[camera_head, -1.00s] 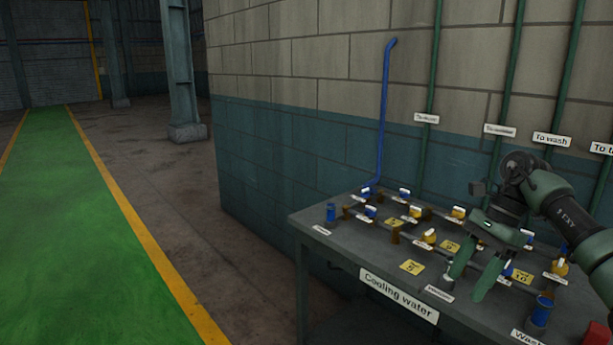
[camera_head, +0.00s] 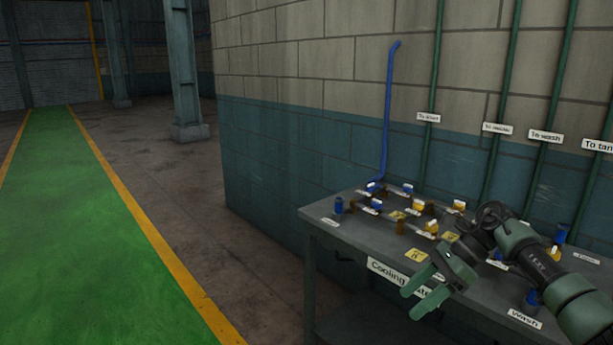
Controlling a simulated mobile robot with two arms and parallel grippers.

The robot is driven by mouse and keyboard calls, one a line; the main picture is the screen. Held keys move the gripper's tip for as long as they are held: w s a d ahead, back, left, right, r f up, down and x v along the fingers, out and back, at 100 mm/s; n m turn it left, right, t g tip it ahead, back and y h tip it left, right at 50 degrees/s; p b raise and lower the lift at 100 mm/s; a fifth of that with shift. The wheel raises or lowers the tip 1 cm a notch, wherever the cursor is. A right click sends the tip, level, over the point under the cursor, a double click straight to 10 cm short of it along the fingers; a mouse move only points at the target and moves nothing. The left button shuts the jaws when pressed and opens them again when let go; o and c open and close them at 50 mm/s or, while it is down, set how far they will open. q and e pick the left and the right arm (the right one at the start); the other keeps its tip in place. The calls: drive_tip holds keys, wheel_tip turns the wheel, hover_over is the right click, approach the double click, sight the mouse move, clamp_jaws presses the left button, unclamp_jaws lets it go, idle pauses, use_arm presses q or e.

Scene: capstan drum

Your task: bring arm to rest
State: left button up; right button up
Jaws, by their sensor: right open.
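My right arm comes in from the right edge, its green and black links reaching over the table. My right gripper (camera_head: 419,297) is open, its two green fingers apart with nothing between them. It hangs in front of the table's front edge and covers part of the "Cooling water" sign (camera_head: 384,272). My left gripper does not show.
The grey table (camera_head: 328,226) carries several blue and yellow valves, such as a yellow-handled one (camera_head: 431,228), and yellow number tags. A blue pipe (camera_head: 387,115) and green pipes (camera_head: 433,75) run up the block wall (camera_head: 290,150). A green walkway (camera_head: 75,230) lies clear at left.

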drive_tip(key=w+a+f+m+t+y+p, duration=0.1)
drive_tip(key=a+f+m+t+y, duration=0.25)
drive_tip(key=a+f+m, duration=0.35)
drive_tip(key=w+a+f+m+t+y, duration=0.2)
drive_tip(key=a+f+m+t+y, duration=0.15)
drive_tip(key=f+m, duration=0.5)
drive_tip(key=s+d+f+m+t+h, duration=0.3)
drive_tip(key=s+f+m+h, duration=0.2)
drive_tip(key=f+m, duration=0.5)
drive_tip(key=s+d+f+m+t+h, duration=0.35)
drive_tip(key=f+m, duration=0.45)
drive_tip(key=f, duration=0.5)
drive_tip(key=s+d+f+m+g+h+p, duration=0.1)
drive_tip(key=s+d+f+m+g+h, duration=0.2)
drive_tip(key=s+f, duration=0.6)
drive_tip(key=s+f+m+g+h, duration=0.15)
drive_tip(key=s+f+m, duration=0.35)
drive_tip(key=s, duration=0.8)
drive_tip(key=s+d+f+m+g+h+p, duration=0.1)
drive_tip(key=s+d+f+m+g+h, duration=0.15)
drive_tip(key=s+f+m, duration=0.6)
drive_tip(key=s+a+g, duration=0.1)
drive_tip(key=s+g, duration=0.3)
drive_tip(key=s, duration=1.5)
drive_tip(key=shift+a+m+g, duration=0.3)
drive_tip(key=shift+g, duration=0.05)
